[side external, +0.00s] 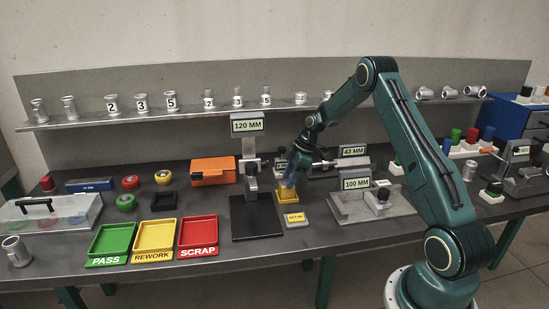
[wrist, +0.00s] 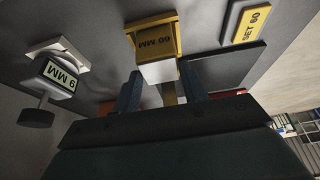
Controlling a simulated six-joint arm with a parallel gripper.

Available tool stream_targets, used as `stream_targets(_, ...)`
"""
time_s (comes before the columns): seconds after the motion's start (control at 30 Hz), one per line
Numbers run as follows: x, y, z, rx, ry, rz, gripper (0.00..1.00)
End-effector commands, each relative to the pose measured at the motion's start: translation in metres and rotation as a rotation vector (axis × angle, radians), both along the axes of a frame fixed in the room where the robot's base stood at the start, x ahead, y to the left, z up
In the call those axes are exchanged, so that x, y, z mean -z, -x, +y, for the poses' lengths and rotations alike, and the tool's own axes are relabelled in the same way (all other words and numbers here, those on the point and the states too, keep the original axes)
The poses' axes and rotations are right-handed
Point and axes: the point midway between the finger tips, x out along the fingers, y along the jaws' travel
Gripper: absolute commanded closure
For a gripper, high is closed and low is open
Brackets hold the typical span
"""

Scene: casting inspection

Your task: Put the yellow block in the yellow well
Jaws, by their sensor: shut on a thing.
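My gripper (side external: 291,181) points down at a yellow labelled piece (side external: 287,193) just right of the 120 MM gauge. In the wrist view my two blue fingers (wrist: 162,96) are shut on a narrow yellow part, which I take for the yellow block (wrist: 169,94). A pale box-shaped face and the yellow piece with an MM label (wrist: 152,39) show just beyond it. I cannot tell where the block ends and that piece begins. The yellow REWORK tray (side external: 155,236), the clearest yellow recess, lies empty at the front left. No other yellow well is clear.
A green PASS tray (side external: 112,240) and a red SCRAP tray (side external: 198,234) flank the REWORK tray. The 120 MM gauge (side external: 250,190) stands between my gripper and the trays. A yellow SET plate (side external: 296,218) lies in front; the 100 MM gauge (side external: 347,208) is right.

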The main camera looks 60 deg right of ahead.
Motion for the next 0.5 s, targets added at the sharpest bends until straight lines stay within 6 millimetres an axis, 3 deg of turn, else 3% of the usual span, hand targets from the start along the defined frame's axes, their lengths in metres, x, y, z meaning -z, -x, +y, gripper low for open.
stream_targets(0.2, 0.0018, -0.0004, -0.0003, 0.000, 0.000, -0.001, 1.00)
stream_targets(0.23, 0.0025, -0.0001, -0.0002, 0.000, 0.001, -0.001, 0.55)
stream_targets(0.33, 0.0022, -0.0002, -0.0003, 0.000, 0.001, -0.001, 0.35)
stream_targets(0.5, 0.0021, -0.0001, -0.0002, 0.001, 0.000, 0.000, 0.35)
